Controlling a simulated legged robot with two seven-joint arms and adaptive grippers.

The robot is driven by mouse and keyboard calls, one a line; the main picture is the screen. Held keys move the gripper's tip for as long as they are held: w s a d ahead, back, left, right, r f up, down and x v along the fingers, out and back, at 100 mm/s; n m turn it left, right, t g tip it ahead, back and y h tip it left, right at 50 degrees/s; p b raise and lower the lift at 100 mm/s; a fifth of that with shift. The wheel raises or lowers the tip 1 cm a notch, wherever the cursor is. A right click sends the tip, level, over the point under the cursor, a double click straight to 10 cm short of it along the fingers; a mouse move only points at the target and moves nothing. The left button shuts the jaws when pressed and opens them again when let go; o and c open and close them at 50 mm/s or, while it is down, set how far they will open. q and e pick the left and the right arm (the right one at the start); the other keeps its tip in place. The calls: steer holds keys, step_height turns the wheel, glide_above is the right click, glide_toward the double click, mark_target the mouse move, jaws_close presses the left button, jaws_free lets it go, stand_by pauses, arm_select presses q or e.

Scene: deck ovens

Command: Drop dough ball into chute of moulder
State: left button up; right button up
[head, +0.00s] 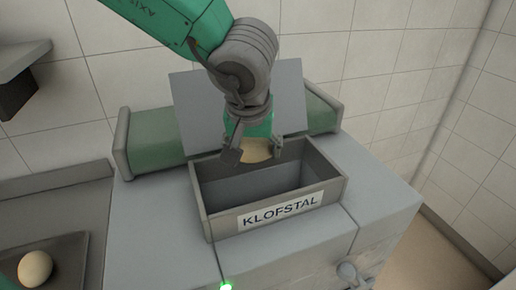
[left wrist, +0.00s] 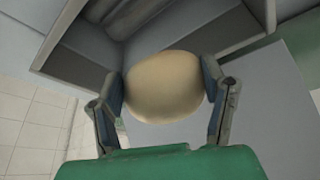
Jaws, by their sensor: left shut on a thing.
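My left gripper (head: 252,152) is shut on a pale dough ball (head: 256,151), with a finger on each side of it. In the left wrist view the dough ball (left wrist: 163,87) sits between the two fingers. The gripper and ball are over the back part of the open chute (head: 208,199) of the moulder (head: 280,245), near its rear edge. In the left wrist view the chute (left wrist: 95,75) is beyond the ball. My right gripper is not in view.
A second dough ball (head: 35,268) lies on a dark tray (head: 70,250) at lower left. A slanted grey plate (head: 290,95) and a green roller housing (head: 155,140) stand behind the chute. A green light (head: 226,286) and a knob (head: 347,270) are on the moulder's front.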

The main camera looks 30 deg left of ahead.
arm_select(q)
steer(key=shift+s+a+f, duration=0.1)
steer(key=shift+s, duration=0.1)
steer(key=shift+w+d, duration=0.1)
steer(key=shift+d, duration=0.35)
steer(key=o, duration=1.4)
steer(key=shift+d, duration=0.25)
steer(key=shift+o, duration=0.2)
steer(key=shift+d, duration=0.15)
